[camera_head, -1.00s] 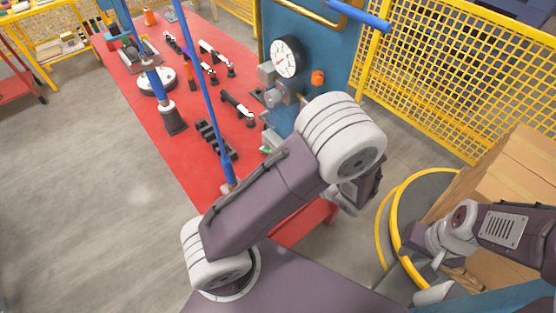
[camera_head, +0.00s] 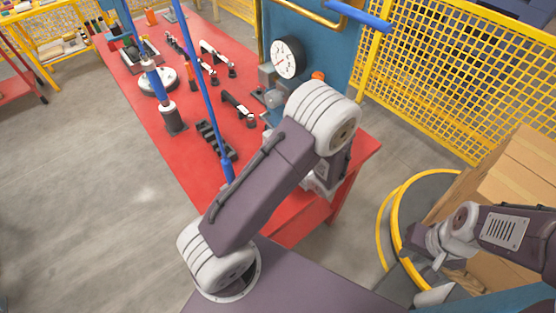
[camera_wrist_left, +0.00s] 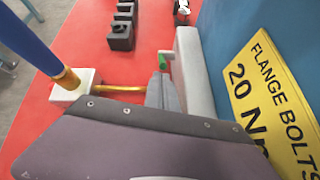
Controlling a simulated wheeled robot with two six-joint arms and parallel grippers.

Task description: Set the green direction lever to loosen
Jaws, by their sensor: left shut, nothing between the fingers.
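The green lever (camera_wrist_left: 162,61) shows in the left wrist view as a small green tip beside a pale grey tool body (camera_wrist_left: 190,70) on the red bench. My left gripper (camera_wrist_left: 164,82) is shut and empty, its grey fingertips just short of the green tip in the picture. I cannot tell whether they touch. In the head view my left arm hides the lever and most of the left gripper. My right gripper (camera_head: 436,272) is at the lower right of the head view, away from the bench, and its jaw opening is unclear.
The red bench (camera_head: 185,75) carries black-handled tools and a black slotted block (camera_head: 215,139). A blue post (camera_head: 203,110) stands close to my left arm. A blue panel with a gauge (camera_head: 286,58) borders the bench. A cardboard box (camera_head: 510,170) stands at right.

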